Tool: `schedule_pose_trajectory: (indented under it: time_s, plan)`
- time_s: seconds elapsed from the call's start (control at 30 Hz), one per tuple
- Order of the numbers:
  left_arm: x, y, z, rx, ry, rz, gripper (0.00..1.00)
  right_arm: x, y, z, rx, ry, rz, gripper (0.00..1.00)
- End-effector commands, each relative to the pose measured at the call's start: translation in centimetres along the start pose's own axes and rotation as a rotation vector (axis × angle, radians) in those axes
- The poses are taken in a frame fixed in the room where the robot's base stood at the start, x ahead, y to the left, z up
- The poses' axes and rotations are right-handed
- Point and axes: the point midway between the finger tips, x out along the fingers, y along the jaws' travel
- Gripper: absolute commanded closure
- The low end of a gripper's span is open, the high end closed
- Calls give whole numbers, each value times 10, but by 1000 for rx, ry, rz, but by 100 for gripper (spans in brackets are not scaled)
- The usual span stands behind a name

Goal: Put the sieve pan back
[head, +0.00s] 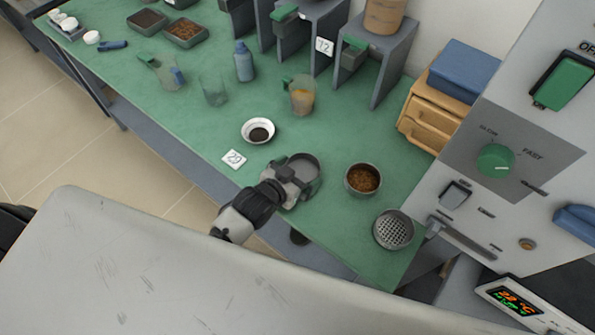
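A round grey pan (306,166), which looks like the sieve pan, is near the front edge of the green bench in the head view. My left gripper (290,180) is at its near-left rim and covers part of it. The fingertips overlap the rim, and whether they are closed on it cannot be made out. Whether the pan rests on the bench or is slightly raised is also unclear. A round sieve with a perforated bottom (393,230) lies to the right, near the bench's corner. My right gripper is not in view.
A bowl of brown grains (363,179) stands between pan and sieve. Wooden drawers (432,112) and a large grey machine (500,150) bound the right side.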

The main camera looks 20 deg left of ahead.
Motion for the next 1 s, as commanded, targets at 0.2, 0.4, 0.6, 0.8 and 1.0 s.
schedule_pose_trajectory:
  time_s: [0.2,0.4,0.6,0.8,1.0]
  plan:
    - [-1,0,-2,0,1,0,0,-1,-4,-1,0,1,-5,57]
    - [-21,0,-2,-1,-2,1,0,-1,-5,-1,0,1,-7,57]
    - [-66,1,-2,1,-2,2,0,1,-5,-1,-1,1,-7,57]
    - [-102,0,-2,0,-1,1,0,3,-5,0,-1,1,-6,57]
    - [-119,0,-3,0,0,0,0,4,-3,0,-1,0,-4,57]
